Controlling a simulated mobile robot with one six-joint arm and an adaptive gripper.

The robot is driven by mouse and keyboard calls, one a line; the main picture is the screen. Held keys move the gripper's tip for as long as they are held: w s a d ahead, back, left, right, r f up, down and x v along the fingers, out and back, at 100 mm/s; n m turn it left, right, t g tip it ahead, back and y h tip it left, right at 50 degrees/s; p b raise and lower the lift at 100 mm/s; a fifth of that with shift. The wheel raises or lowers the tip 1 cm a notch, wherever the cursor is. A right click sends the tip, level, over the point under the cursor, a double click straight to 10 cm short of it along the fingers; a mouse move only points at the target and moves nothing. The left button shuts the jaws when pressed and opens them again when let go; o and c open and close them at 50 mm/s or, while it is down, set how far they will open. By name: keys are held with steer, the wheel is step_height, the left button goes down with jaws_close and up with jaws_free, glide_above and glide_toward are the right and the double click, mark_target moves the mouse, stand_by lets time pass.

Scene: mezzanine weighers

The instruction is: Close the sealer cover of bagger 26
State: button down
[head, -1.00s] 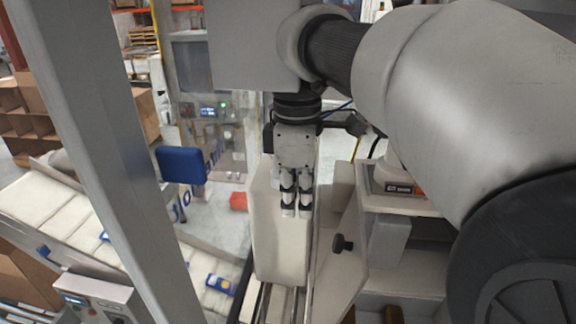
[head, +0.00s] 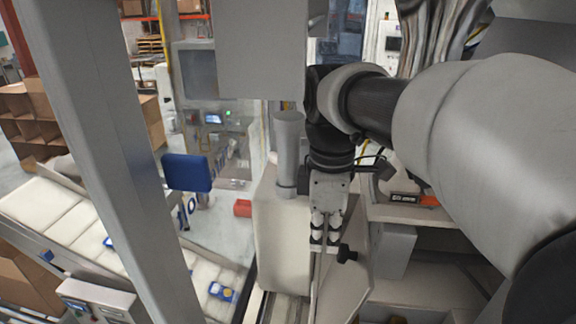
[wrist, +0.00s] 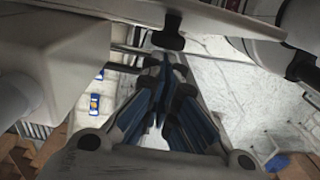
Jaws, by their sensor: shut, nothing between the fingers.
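The sealer cover appears to be the slanted pale panel (head: 345,287) at the lower middle of the head view, with a black knob (head: 347,254) on it. It stands tilted beside a white box-shaped housing (head: 285,240). In the wrist view a pale plate (wrist: 215,14) runs across the top, with the knob (wrist: 168,36) below it. My gripper (head: 325,242) is shut and empty, pointing down just left of the knob. In the wrist view my fingers (wrist: 165,75) point towards the knob. I cannot tell whether they touch it or the panel. No bagger number is readable.
A grey upright post (head: 110,150) stands at left. A conveyor with pale bags (head: 60,220) lies beyond it. A grey box (head: 395,250) sits right of the panel, near my arm.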

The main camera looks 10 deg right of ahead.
steer(key=s+d+f+y+b, duration=0.1)
steer(key=d+f+y+b, duration=0.1)
steer(key=d, duration=0.5)
steer(key=s+d+f+t+y+b, duration=0.1)
steer(key=s+d+f+y+b, duration=0.1)
steer(key=d, duration=0.4)
steer(key=s+d+f+y+b, duration=0.1)
steer(key=s+d+f, duration=0.1)
steer(key=d, duration=0.5)
steer(key=shift+s+d+f+t+y+b, duration=0.25)
steer(key=shift+d+f+t+y+b, duration=0.05)
steer(key=shift+f+y+b, duration=0.1)
